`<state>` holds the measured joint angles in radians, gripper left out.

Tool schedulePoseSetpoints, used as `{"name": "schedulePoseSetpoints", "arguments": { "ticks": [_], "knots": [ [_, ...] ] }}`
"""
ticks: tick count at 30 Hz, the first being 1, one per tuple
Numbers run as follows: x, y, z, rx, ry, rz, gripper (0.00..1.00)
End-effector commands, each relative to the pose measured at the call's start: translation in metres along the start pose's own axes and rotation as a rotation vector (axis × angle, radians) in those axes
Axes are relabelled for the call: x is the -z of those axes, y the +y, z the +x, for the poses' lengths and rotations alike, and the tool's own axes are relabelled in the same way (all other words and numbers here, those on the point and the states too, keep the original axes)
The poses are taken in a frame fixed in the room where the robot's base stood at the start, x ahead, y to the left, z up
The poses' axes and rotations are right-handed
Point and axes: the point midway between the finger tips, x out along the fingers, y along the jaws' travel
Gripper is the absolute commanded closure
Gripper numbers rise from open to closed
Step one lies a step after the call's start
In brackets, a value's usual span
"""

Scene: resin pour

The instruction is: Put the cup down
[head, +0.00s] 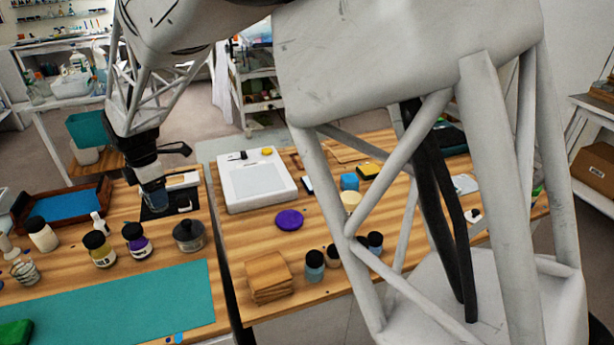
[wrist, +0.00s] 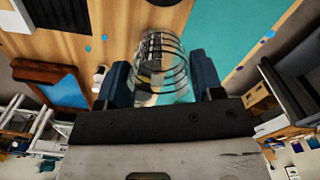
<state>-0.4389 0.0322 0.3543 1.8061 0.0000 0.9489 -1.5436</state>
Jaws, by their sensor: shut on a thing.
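My gripper (head: 150,180) is shut on a clear cup (wrist: 160,50) with dark rings around its wall. In the wrist view the gripper's two blue-grey fingers (wrist: 162,82) stand either side of the cup. In the head view the cup (head: 153,197) hangs below the gripper, over or in front of a black pad (head: 180,210) on the left wooden table (head: 215,250). I cannot tell whether its base touches anything. What is in the cup is not clear.
A blue-lined tray (head: 68,205) stands left of the pad. A white bottle (head: 42,234), labelled jars (head: 99,249) and a grey lidded pot (head: 188,235) stand in front. The teal mat (head: 120,295) is mostly bare. A white scale-like device (head: 255,180) is on the right table.

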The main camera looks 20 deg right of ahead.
Motion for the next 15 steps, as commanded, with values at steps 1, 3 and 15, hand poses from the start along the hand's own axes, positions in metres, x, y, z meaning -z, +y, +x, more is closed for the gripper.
{"name": "schedulePoseSetpoints", "arguments": {
  "ticks": [1, 3, 15],
  "knots": [
    [-0.014, 0.0, 0.0, 0.0, 0.0, 0.024, 0.61],
    [-0.031, 0.0, 0.0, 0.0, 0.0, 0.054, 0.61],
    [-0.127, -0.009, 0.0, 0.0, 0.0, 0.222, 0.61]
  ]
}}
